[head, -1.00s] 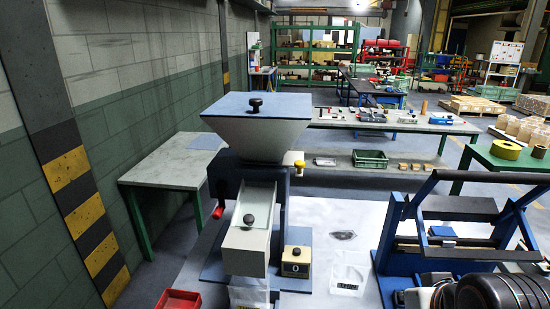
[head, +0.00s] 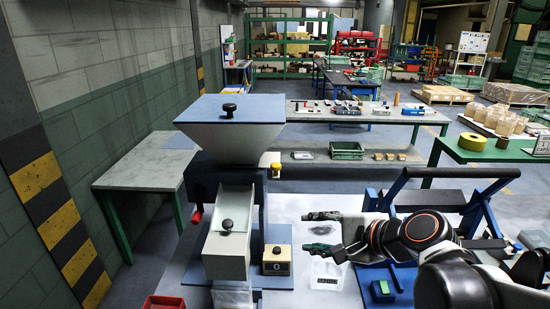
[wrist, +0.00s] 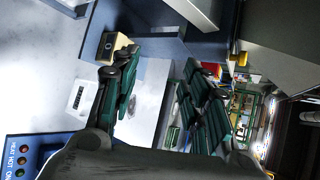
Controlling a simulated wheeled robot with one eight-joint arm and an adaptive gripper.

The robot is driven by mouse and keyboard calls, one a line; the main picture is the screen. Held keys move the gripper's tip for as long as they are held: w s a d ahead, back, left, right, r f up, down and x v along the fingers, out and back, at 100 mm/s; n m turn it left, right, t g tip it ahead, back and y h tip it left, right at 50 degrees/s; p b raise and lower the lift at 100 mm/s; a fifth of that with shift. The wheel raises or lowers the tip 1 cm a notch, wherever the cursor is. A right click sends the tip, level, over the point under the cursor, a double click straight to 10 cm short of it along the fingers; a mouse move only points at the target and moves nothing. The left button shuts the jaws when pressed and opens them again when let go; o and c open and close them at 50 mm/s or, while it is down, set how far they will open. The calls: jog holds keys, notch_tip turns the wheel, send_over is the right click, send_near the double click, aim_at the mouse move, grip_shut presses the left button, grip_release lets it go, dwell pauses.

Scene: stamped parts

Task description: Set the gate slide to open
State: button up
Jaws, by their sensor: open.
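The grey-blue machine has a wide hopper (head: 230,128) on top and a sloping chute (head: 228,222) below. A yellow knob (head: 276,167) sticks out on the right side under the hopper; it looks like the gate slide's handle. It also shows in the wrist view as a small yellow knob (wrist: 242,59). I cannot tell the slide's setting. My gripper (head: 320,232) is open and empty, right of the machine and lower than the knob, clearly apart from it. In the wrist view both dark green fingers (wrist: 162,95) are spread.
A blue frame with a black bar (head: 432,197) is at the right. A red tray (head: 164,302) lies at lower left. Open air lies between my gripper and the knob.

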aim_at(279, 167)
jog(key=w+r+m+t+y+p, duration=0.2)
jog(key=w+r+m+t+y, duration=0.3)
jog(key=w+m, duration=0.6)
jog(key=w+a, duration=0.2)
jog(key=a, duration=0.1)
jog(key=w+a+r+m+b, duration=0.1)
jog(key=w+a, duration=0.2)
jog(key=w+a+m, duration=0.1)
jog(key=w+a, duration=0.2)
jog(key=shift+a+r+g, duration=0.1)
jog(key=shift+r+g, duration=0.05)
jog(key=shift+g, duration=0.25)
